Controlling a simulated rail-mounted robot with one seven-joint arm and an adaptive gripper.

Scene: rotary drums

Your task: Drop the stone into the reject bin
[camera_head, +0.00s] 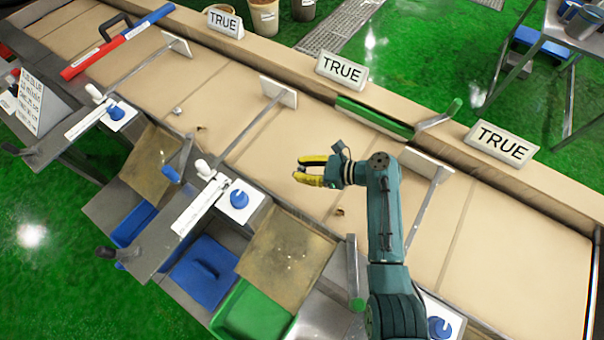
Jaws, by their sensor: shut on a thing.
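My gripper (298,171), with yellow fingers, is above the middle of the tan conveyor belt (375,213). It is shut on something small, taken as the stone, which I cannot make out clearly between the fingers. Below and left of it stand a green bin (256,313) and a blue bin (203,270), partly under tilted tan plates. No label shows which is the reject bin. Small brown bits lie on the belt near the gripper (339,211) and farther left. A small grey lump (177,111) lies there too.
Metal bars cross the belt. Signs reading TRUE (341,69) stand on its far rail. A red and blue bar (118,42) lies across the upper left. Switch boxes with blue knobs (239,199) line the near edge. A green bar (373,117) is behind my arm.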

